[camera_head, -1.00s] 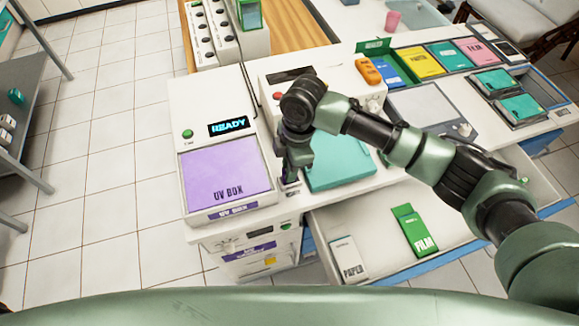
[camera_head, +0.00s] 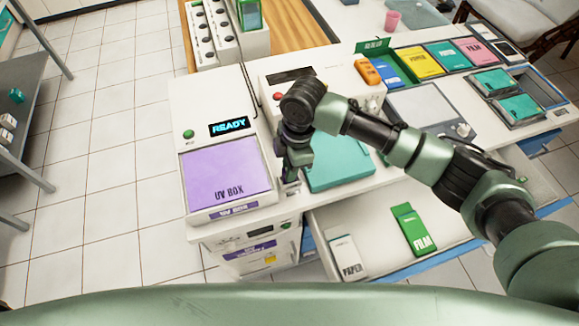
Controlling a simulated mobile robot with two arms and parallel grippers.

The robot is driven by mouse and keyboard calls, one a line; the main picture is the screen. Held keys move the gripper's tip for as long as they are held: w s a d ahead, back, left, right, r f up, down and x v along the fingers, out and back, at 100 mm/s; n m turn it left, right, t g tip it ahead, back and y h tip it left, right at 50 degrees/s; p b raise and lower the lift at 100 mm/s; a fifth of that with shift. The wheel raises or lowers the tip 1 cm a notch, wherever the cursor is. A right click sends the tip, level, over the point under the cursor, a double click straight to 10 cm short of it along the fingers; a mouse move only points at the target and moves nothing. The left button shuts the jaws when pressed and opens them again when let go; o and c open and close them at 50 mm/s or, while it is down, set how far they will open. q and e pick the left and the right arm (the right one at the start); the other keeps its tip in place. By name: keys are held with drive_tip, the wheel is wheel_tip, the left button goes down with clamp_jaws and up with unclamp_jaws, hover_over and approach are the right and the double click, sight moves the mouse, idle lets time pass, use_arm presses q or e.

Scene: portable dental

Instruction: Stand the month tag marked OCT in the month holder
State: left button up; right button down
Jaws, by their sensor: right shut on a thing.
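My right gripper (camera_head: 291,178) points down at the front of the counter, between the UV box and a teal pad. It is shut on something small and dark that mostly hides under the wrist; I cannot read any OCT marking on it. The month holder cannot be made out and may be hidden behind my gripper. My left gripper is not in view.
The UV box (camera_head: 228,178) with its READY display stands left of my gripper. The teal pad (camera_head: 338,172) lies to the right. Below, an open drawer (camera_head: 378,240) holds a PAPER box (camera_head: 346,257) and a green FILM box (camera_head: 413,230). Colored packs (camera_head: 420,63) line the back.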

drive_tip(key=shift+f, duration=0.2)
idle(0.5)
drive_tip(key=c, duration=1.3)
unclamp_jaws()
drive_tip(key=shift+c, duration=0.2)
drive_tip(key=r, duration=0.5)
drive_tip(key=d+r+b, duration=0.1)
drive_tip(key=r, duration=0.1)
drive_tip(key=shift+w+r, duration=0.15)
drive_tip(key=shift+r, duration=0.2)
